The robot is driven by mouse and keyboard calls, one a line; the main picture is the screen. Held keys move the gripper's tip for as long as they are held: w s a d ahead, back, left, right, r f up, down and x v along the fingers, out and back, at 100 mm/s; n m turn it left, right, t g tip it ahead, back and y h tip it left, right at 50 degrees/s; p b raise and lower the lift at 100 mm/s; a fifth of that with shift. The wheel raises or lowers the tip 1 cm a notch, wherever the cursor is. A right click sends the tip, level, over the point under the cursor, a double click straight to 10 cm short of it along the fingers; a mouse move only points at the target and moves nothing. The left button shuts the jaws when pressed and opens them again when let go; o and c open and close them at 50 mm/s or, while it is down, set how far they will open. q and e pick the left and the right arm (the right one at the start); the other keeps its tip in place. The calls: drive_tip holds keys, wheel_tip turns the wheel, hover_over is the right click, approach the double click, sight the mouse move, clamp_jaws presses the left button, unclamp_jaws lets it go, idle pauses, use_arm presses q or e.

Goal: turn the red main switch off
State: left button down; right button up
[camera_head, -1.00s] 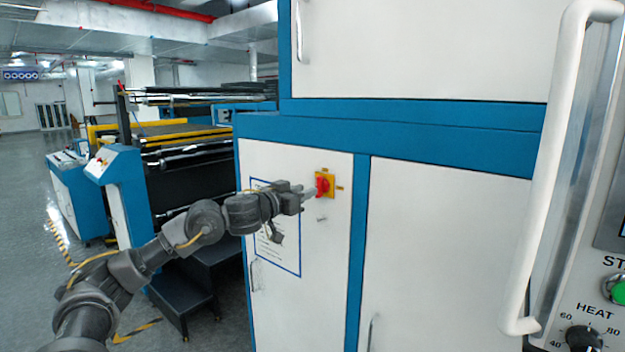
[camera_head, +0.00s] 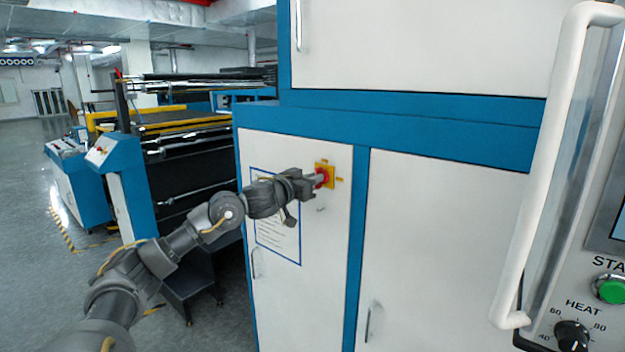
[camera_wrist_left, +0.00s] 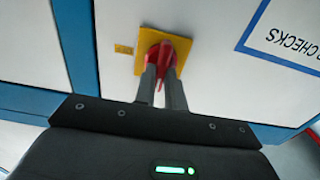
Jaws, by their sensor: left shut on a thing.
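The red main switch (camera_head: 321,176) sits on a yellow plate (camera_head: 331,172) on the white cabinet door, near the door's upper right. In the left wrist view the red switch (camera_wrist_left: 157,54) is at top centre on its yellow plate (camera_wrist_left: 181,45). My left gripper (camera_head: 314,180) reaches the switch from the left. In the wrist view its two fingers (camera_wrist_left: 160,76) are close together on either side of the red handle and shut on it. The fingers hide part of the handle. My right gripper is not in these views.
A bordered notice (camera_head: 276,225) is on the door left of the switch. A white grab handle (camera_head: 555,165) and a control panel with a green button (camera_head: 610,289) and heat knob (camera_head: 571,336) stand at the right. A roller machine (camera_head: 185,150) is behind at left.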

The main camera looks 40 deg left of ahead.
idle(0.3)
use_arm(q)
drive_tip(key=shift+d+f+m+b, duration=0.1)
drive_tip(key=shift+m+b, duration=0.85)
drive_tip(key=shift+m, duration=2)
drive_tip(key=shift+d+f+m+b, duration=0.15)
drive_tip(key=shift+m+b, duration=0.8)
drive_tip(key=shift+m, duration=2.05)
drive_tip(key=shift+d+f+m+b, duration=0.1)
drive_tip(key=shift+m+b, duration=0.85)
drive_tip(key=shift+m, duration=2)
drive_tip(key=c, duration=1.5)
unclamp_jaws()
drive_tip(key=shift+o, duration=0.2)
drive_tip(key=shift+s, duration=0.1)
